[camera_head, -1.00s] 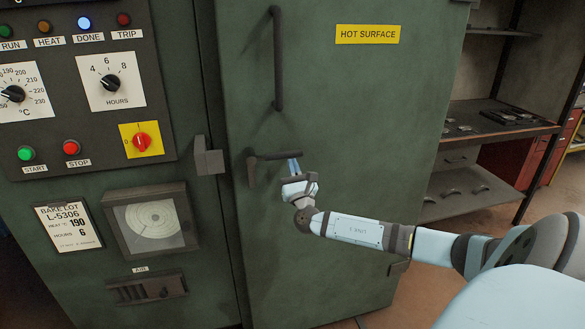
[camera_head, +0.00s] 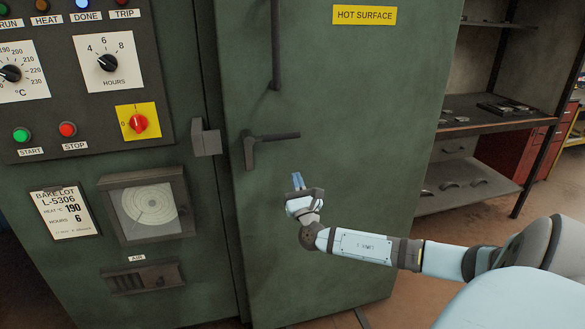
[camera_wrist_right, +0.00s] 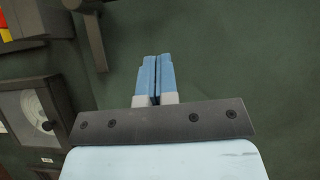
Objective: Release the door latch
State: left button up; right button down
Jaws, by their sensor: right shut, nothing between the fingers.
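The green oven door (camera_head: 350,220) stands with its left edge along the cabinet front and looks closed. Its dark latch lever (camera_head: 275,136) points right, about level, from a pivot plate (camera_head: 249,152). A grey block (camera_head: 206,139) sits on the frame left of the latch. My right gripper (camera_head: 297,180) is shut and empty, with blue fingertips below and slightly right of the lever, apart from it. In the right wrist view its fingers (camera_wrist_right: 155,78) are together, and the latch plate (camera_wrist_right: 96,42) shows at upper left. My left gripper is not in view.
A long vertical door handle (camera_head: 276,45) is above the latch. A control panel (camera_head: 75,110) and chart recorder (camera_head: 148,207) are on the left. Shelving (camera_head: 490,120) stands to the right. The door face around my right gripper is clear.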

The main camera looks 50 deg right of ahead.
jog(key=shift+v, duration=1.8)
jog(key=shift+a, duration=0.1)
